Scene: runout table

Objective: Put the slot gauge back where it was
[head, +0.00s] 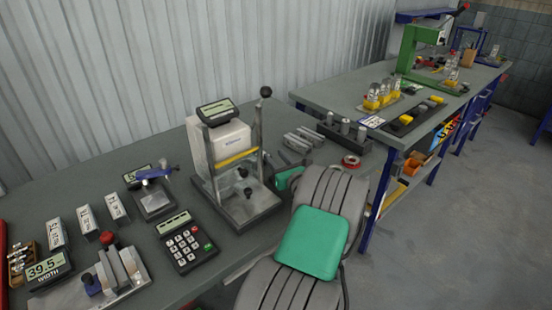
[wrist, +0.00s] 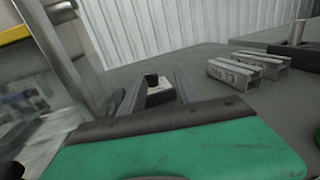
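Two grey metal slotted blocks lie side by side on the bench, right of the press, in the head view (head: 297,142). I cannot tell which block is the task's slot gauge. My gripper (wrist: 158,88) has its two fingers apart in the wrist view, left of these blocks. A small pale and dark piece (wrist: 160,97) shows between the fingers; whether they grip it is unclear.
A press with a display (head: 225,150) stands close left of my arm. Further left are a keypad (head: 188,243), several labelled blocks (head: 87,218) and a width fixture (head: 110,275). A dark rack with pins (head: 343,132) and a red ring (head: 351,161) lie to the right.

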